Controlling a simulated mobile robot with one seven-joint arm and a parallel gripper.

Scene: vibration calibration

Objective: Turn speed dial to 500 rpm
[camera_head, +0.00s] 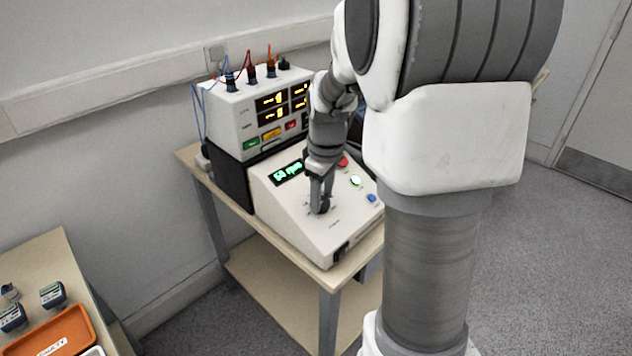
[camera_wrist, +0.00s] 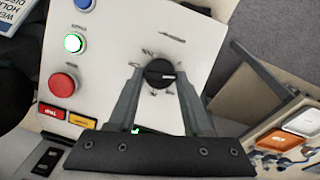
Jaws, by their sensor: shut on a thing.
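The speed dial (camera_wrist: 158,73) is a round black knob with a white pointer line on the sloped front panel of a cream control box (camera_head: 334,247). My gripper (camera_head: 320,205) reaches down onto the panel and is shut on the dial, one finger on each side. In the wrist view the gripper (camera_wrist: 160,78) shows the dial between its fingertips, with scale marks around it too small to read. The box's green display (camera_head: 288,173) seems to read 50 rpm; the first digit is hard to tell.
Beside the dial are a red button (camera_wrist: 63,85), a lit green button (camera_wrist: 73,43) and a blue button (camera_head: 371,198). A white instrument (camera_head: 228,125) with cables stands behind. A side table with an orange tray (camera_head: 84,325) is at lower left.

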